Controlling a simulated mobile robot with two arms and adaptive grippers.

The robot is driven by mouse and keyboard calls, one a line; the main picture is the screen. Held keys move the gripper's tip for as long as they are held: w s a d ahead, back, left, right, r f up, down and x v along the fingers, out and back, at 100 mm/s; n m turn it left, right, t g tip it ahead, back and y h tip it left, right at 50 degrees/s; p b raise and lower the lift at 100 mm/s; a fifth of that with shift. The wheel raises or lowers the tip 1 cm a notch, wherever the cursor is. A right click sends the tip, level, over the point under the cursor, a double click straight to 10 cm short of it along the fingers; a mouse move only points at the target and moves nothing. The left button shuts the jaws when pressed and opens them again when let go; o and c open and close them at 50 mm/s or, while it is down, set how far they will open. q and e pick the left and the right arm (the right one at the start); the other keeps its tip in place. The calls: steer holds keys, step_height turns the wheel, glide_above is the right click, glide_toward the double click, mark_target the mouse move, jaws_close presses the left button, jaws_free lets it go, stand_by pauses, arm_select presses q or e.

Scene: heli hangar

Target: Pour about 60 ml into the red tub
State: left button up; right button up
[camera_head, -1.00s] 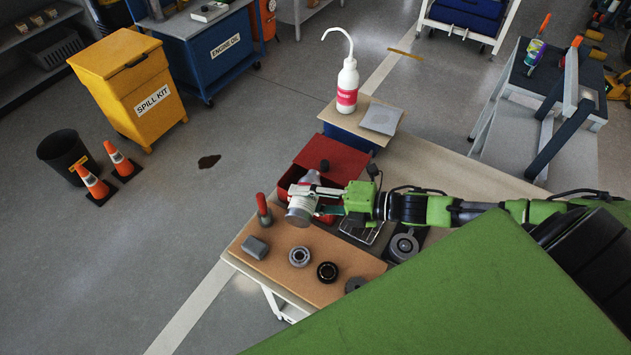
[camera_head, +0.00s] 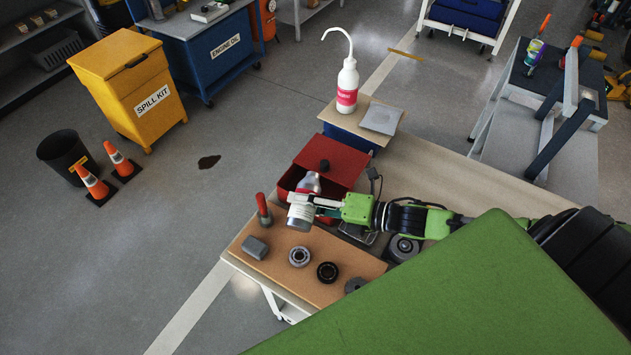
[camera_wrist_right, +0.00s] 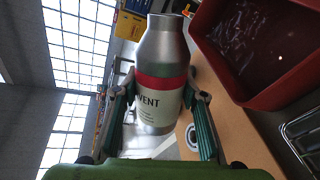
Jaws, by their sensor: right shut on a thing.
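The red tub (camera_head: 345,162) stands open at the back of the work board, and its wall shows at the right of the wrist view (camera_wrist_right: 285,94). My right gripper (camera_head: 318,203) is shut around the middle of a silver bottle (camera_head: 300,216) with a red band and a label ending in "VENT" (camera_wrist_right: 150,103). The bottle lies well over, its base towards the head camera and its neck towards the tub. In the wrist view its open mouth is beside the tub's rim. I see no stream; pale glints show in the tub, and I cannot tell if they are liquid. My left gripper is not in view.
A red-handled tool (camera_head: 263,210), a grey block (camera_head: 255,247) and round metal parts (camera_head: 300,257) are on the board (camera_head: 285,280). A white wash bottle (camera_head: 347,88) stands behind the tub on a blue box. A wire rack (camera_head: 356,234) is under my arm.

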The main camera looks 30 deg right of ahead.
steer(key=shift+s+a, duration=0.1)
steer(key=shift+r+n, duration=0.15)
steer(key=shift+n, duration=0.15)
steer(key=shift+w+n+t+p, duration=0.2)
steer(key=shift+n+t+p, duration=0.1)
steer(key=shift+n, duration=0.2)
steer(key=shift+d, duration=0.2)
stand_by(1.1)
